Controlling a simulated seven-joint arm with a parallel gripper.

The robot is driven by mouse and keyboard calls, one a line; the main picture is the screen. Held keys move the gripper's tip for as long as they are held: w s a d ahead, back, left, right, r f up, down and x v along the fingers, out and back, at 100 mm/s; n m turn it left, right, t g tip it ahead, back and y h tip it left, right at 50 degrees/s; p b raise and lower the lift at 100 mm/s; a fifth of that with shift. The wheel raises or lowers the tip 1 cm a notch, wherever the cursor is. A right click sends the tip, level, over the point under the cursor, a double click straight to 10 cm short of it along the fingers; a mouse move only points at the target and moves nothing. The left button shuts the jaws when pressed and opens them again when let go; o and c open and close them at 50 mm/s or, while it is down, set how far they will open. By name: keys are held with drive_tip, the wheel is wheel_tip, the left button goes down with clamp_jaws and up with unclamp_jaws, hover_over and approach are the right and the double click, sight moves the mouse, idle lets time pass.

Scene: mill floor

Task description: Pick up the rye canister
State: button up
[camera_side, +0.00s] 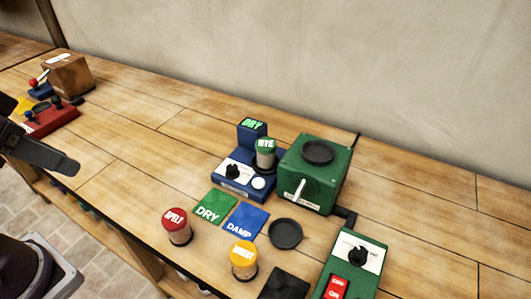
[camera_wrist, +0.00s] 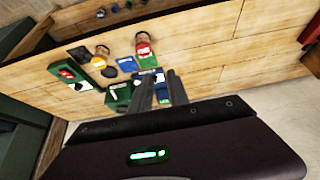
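The rye canister (camera_side: 265,152), with a green lid lettered RYE and a clear-looking body, stands upright on the blue tester (camera_side: 229,182) in the side view. The tester's raised display (camera_side: 252,129) reads DRY in green. In the wrist view, my gripper (camera_wrist: 160,76) points toward the bench from a distance, its two dark fingers apart with nothing visibly held. The fingers cover part of the blue tester (camera_wrist: 164,93) there, and I cannot make out the rye canister.
The green mill (camera_side: 308,185) stands close right of the canister. In front are green DRY (camera_side: 211,207) and blue DAMP (camera_side: 246,221) mats, red-lidded (camera_side: 177,226) and yellow-lidded (camera_side: 244,260) canisters, a black dish (camera_side: 285,233) and a green switch box (camera_side: 351,267).

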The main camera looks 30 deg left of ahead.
drive_tip(key=o, duration=0.7)
drive_tip(key=m+g+y, duration=0.1)
drive_tip(key=m, duration=3.2)
hover_over(266, 144)
drive_tip(key=s, duration=0.3)
wheel_tip(266, 144, down, 13)
drive_tip(key=shift+m, duration=0.4)
drive_tip(key=x, duration=0.8)
drive_tip(key=shift+w+d+f, duration=0.1)
drive_tip(key=shift+d+f, duration=0.15)
drive_tip(key=shift+f, duration=0.05)
